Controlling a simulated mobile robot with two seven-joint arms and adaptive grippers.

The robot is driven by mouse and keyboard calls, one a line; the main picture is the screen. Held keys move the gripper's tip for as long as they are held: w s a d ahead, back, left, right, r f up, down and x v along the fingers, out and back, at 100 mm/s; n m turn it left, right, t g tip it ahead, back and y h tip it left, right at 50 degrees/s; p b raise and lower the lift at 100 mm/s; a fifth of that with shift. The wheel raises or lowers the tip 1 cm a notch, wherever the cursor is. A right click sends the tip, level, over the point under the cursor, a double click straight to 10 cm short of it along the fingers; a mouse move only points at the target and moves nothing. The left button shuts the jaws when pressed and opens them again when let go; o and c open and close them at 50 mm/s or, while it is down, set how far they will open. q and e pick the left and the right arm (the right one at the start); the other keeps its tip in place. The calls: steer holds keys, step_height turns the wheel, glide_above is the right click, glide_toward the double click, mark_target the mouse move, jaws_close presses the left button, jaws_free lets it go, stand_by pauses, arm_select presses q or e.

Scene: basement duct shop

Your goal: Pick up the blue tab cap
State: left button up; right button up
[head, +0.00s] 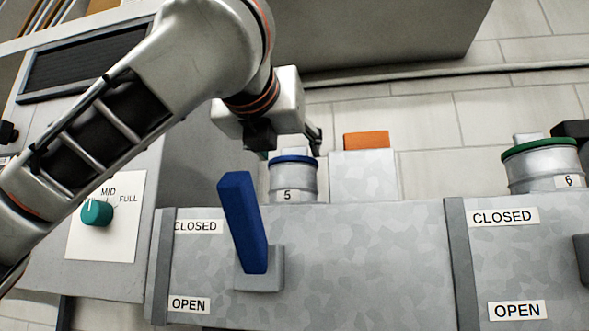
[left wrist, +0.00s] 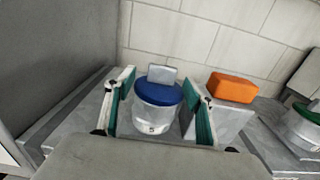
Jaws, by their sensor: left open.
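The blue tab cap (head: 293,159) sits on the grey canister marked 5 (head: 293,185). In the left wrist view the cap (left wrist: 158,97) is a round blue lid with an upright grey tab (left wrist: 162,75) on top. My left gripper (head: 291,142) is open above and around the cap. In the left wrist view its green-padded fingers (left wrist: 163,100) stand on either side of the cap, with nothing gripped. In the head view the gripper and wrist hide part of the cap's top and tab. My right gripper is in neither view.
An orange block (head: 366,140) rests on a grey box just right of canister 5. A green-capped canister marked 6 (head: 541,165) stands farther right. A blue lever (head: 243,222) rises from the duct face in front. A teal knob (head: 97,212) is on the left panel.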

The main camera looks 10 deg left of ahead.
mark_target(293, 153)
arm_select(q)
steer(key=w+p, duration=0.1)
steer(key=w, duration=0.3)
steer(key=shift+d+r, duration=0.1)
steer(key=shift+d, duration=0.05)
steer(key=shift+w, duration=0.5)
steer(key=c, duration=1.2)
steer(key=shift+c, duration=0.2)
